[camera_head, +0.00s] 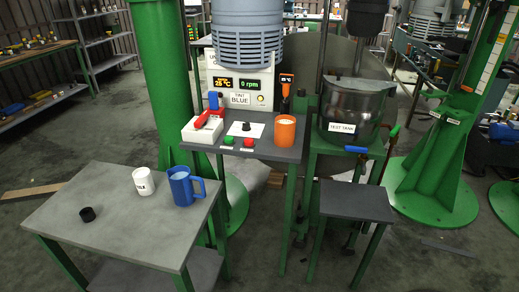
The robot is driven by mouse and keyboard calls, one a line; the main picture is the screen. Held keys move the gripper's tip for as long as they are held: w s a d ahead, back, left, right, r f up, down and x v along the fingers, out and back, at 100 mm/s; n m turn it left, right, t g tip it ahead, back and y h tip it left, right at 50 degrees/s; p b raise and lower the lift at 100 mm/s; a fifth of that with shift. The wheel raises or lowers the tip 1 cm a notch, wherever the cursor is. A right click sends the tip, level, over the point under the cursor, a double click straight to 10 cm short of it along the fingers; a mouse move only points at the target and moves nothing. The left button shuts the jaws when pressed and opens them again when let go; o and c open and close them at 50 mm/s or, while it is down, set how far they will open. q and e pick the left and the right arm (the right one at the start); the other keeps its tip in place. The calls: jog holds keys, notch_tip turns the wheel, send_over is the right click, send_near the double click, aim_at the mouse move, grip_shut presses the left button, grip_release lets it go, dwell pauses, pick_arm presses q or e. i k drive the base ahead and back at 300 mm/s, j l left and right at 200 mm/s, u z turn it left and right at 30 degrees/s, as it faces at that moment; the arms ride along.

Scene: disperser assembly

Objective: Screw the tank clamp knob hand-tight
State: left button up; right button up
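A dark metal tank (352,100) with a label that seems to read "TEST TANK" (342,127) stands on the green frame right of the control panel. A blue handle (356,149) sits just below its front. I cannot tell which of these parts, if any, is the clamp knob. A small black round piece (87,214) lies on the grey table at the left. Neither of my grippers is in view.
The grey table (110,240) also holds a white cup (144,181) and a blue mug (182,186). The panel shelf (262,150) carries an orange cup (285,131), a red-handled switch (208,117) and buttons. A small dark stool-like table (356,203) stands before the tank. Green columns flank the machine.

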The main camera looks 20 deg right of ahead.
aim_at(301, 92)
jog(key=i+l, duration=0.7)
jog(key=i, duration=0.2)
